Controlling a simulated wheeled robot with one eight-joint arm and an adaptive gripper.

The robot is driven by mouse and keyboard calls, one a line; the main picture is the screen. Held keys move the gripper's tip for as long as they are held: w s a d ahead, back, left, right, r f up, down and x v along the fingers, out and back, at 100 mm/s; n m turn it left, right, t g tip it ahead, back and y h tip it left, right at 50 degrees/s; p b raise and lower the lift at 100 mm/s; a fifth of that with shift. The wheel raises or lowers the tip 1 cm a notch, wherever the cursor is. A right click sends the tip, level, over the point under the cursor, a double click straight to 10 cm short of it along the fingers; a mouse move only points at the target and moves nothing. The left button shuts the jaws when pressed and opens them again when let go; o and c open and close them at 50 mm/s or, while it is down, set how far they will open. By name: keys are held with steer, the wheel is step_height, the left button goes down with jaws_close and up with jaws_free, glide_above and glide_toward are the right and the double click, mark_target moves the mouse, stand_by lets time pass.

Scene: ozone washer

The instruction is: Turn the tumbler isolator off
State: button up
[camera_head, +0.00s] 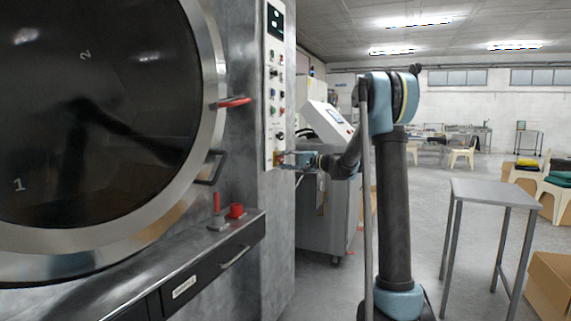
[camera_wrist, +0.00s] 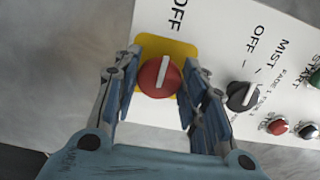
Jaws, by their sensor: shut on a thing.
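The tumbler isolator is taken to be the round red knob (camera_wrist: 152,78) with a white pointer bar, on a yellow plate (camera_wrist: 165,45) in the wrist view. The bar runs nearly upright in the picture, its upper end toward a large "OFF" label (camera_wrist: 178,14). My gripper (camera_wrist: 160,88) has one finger on each side of the knob and is shut on it. In the head view my gripper (camera_head: 287,159) reaches left to the bottom of the white control panel (camera_head: 274,100); the knob is mostly hidden there.
A grey selector knob (camera_wrist: 241,96) and small buttons sit right of my right finger. The big round washer door (camera_head: 95,110) with its red handle (camera_head: 234,102) is left of the panel. A grey machine (camera_head: 326,225) stands behind my arm; a small table (camera_head: 492,192) is at right.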

steer(key=shift+s+a+f, duration=0.1)
steer(key=shift+s+f, duration=0.05)
steer(key=shift+s, duration=0.05)
steer(key=o, duration=1)
steer(key=shift+o, duration=0.2)
steer(key=shift+w, duration=0.1)
steer(key=v, duration=1.2)
